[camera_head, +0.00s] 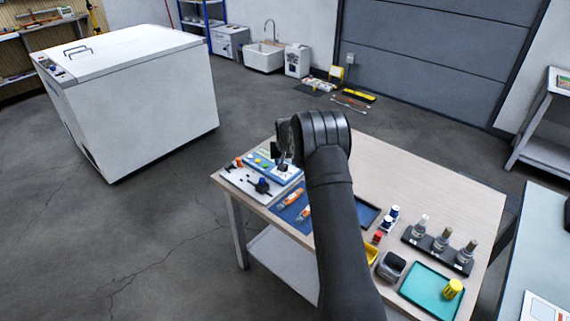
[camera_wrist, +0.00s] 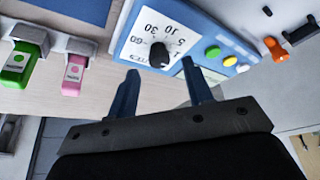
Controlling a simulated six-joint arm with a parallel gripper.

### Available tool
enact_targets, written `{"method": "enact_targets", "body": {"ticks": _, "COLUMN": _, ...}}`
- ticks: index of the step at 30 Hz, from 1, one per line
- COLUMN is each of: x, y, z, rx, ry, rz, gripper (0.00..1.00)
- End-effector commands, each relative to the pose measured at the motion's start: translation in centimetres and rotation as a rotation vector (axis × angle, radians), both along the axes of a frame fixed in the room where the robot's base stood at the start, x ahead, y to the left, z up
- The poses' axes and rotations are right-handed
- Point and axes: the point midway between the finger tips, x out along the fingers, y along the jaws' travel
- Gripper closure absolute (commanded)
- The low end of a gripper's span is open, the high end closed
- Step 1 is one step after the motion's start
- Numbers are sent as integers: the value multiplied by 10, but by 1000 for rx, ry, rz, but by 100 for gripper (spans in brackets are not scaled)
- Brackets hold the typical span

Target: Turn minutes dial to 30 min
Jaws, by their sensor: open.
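The minutes dial is a black round knob (camera_wrist: 159,54) on a white face with the numbers 5, 10, 30 and 60, set in a blue-edged control panel (camera_wrist: 118,42). I cannot tell which number the knob points to. My gripper (camera_wrist: 160,67) is open, with its two blue-grey fingers on either side of the knob in the wrist picture; I cannot tell whether they touch it. In the head view, my gripper (camera_head: 284,161) is over the panel (camera_head: 284,174) at the table's left corner, and the dial is hidden.
Green (camera_wrist: 212,52) and yellow (camera_wrist: 230,61) buttons sit beside the dial. Green (camera_wrist: 18,64) and pink (camera_wrist: 75,70) handled items are to the left, an orange piece (camera_wrist: 276,49) to the right. A teal tray (camera_head: 420,285) and bottle rack (camera_head: 430,247) stand on the table (camera_head: 400,180), whose back is clear.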

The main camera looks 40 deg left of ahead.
Motion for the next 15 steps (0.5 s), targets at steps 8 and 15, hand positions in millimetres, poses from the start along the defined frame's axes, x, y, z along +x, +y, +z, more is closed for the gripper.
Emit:
{"method": "enact_targets", "body": {"ticks": 8, "x": 6, "y": 6, "z": -18, "rx": 1, "ry": -1, "rz": 0, "gripper": 54}}
{"method": "enact_targets", "body": {"ticks": 15, "x": 6, "y": 6, "z": -20, "rx": 1, "ry": -1, "rz": 0, "gripper": 54}}
